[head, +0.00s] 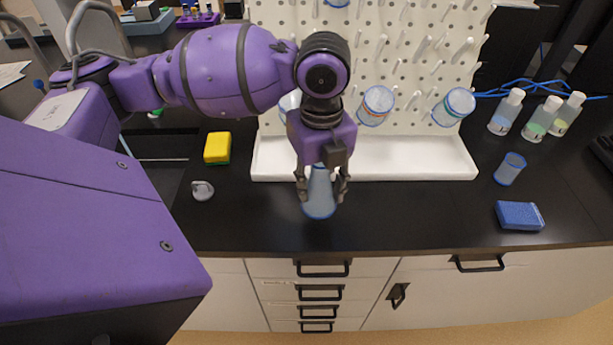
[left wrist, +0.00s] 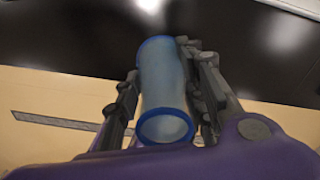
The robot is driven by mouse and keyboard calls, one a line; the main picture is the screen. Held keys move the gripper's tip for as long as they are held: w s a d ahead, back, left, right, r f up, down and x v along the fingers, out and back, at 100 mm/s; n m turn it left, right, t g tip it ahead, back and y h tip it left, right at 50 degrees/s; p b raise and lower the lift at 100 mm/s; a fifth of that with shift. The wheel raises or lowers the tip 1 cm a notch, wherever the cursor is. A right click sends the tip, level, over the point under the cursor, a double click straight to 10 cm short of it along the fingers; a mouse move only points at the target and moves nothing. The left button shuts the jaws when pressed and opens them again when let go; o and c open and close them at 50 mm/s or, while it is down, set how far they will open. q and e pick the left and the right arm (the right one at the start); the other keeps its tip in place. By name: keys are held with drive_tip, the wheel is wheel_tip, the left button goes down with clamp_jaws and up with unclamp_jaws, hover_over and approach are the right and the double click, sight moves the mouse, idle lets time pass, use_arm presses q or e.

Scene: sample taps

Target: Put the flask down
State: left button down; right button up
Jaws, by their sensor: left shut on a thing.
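The flask (head: 319,198) is a translucent blue-grey vessel with a blue rim. My left gripper (head: 322,186) is shut on the flask from above, in front of the drying rack. In the left wrist view the flask (left wrist: 163,85) sits between the two fingers of the left gripper (left wrist: 165,95), its open blue-rimmed mouth facing the camera. The flask appears over the front part of the black counter (head: 400,215); I cannot tell whether its base touches it. My right gripper is not in view.
A white pegboard rack (head: 415,60) with hung glassware and a white tray (head: 420,170) stands behind. A yellow sponge (head: 217,147) and a grey stopper-like piece (head: 202,190) lie left. A beaker (head: 509,169), blue sponge (head: 519,216) and bottles (head: 534,120) are right. The counter between is clear.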

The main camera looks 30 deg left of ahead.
sight(323, 196)
use_arm(q)
drive_tip(key=shift+w+d+f, duration=0.25)
drive_tip(key=shift+w+f, duration=0.6)
drive_tip(key=shift+f, duration=0.2)
wheel_tip(323, 196, down, 2)
drive_tip(key=shift+f, duration=0.45)
drive_tip(key=shift+f, duration=0.1)
drive_tip(key=c, duration=1.1)
unclamp_jaws()
